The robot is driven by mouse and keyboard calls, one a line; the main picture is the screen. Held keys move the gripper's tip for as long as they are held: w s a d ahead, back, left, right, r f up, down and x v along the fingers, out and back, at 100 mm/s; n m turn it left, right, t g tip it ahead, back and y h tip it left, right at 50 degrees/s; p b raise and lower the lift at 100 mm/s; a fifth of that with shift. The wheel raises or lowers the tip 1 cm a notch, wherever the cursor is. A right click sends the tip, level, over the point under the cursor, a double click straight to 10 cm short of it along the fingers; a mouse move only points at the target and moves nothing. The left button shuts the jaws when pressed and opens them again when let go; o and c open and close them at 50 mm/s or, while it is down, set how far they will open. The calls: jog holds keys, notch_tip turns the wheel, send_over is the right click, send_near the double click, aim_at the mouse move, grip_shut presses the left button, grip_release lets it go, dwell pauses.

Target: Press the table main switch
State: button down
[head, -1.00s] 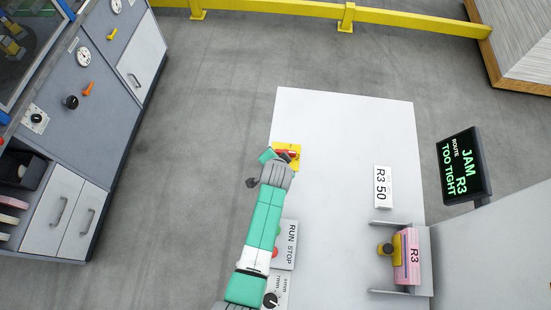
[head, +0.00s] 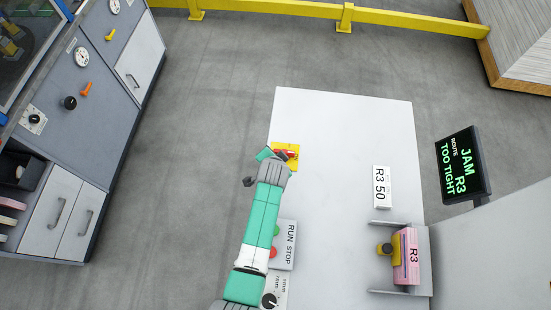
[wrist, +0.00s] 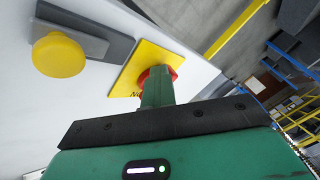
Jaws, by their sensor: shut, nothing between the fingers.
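The switch on the white table (head: 345,130) is a yellow plate (head: 293,160) with a red knob (head: 287,153), near the table's left edge. In the wrist view the yellow plate (wrist: 137,66) carries dark lettering, and the red knob (wrist: 172,72) shows partly behind my fingers. My gripper (head: 264,154) is shut and empty. Its teal fingertips are at the knob in both views. In the wrist view the shut fingers (wrist: 157,85) overlap the knob; whether they touch it or press it in I cannot tell.
A RUN/STOP panel (head: 288,243) lies below along the same table edge, partly behind my arm. An R3 50 block (head: 382,187) and a pink R3 bundle (head: 411,258) are on the right. A screen (head: 463,166) reads "JAM R3 ROUTE TOO TIGHT". A yellow knob (wrist: 59,55) shows in the wrist view.

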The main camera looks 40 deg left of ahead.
jog(key=shift+s+a+f, duration=0.1)
jog(key=shift+a, duration=0.05)
jog(key=s+p, duration=0.1)
jog(key=s+d+p, duration=0.1)
jog(key=p, duration=0.1)
jog(key=s+d+r+p, duration=0.1)
jog(key=s, duration=0.1)
jog(key=shift+d, duration=0.1)
jog(key=s+a+r, duration=0.1)
jog(key=s+r, duration=0.4)
jog(key=r, duration=0.2)
jog(key=shift+s+a+p, duration=0.15)
jog(key=shift+p, duration=0.15)
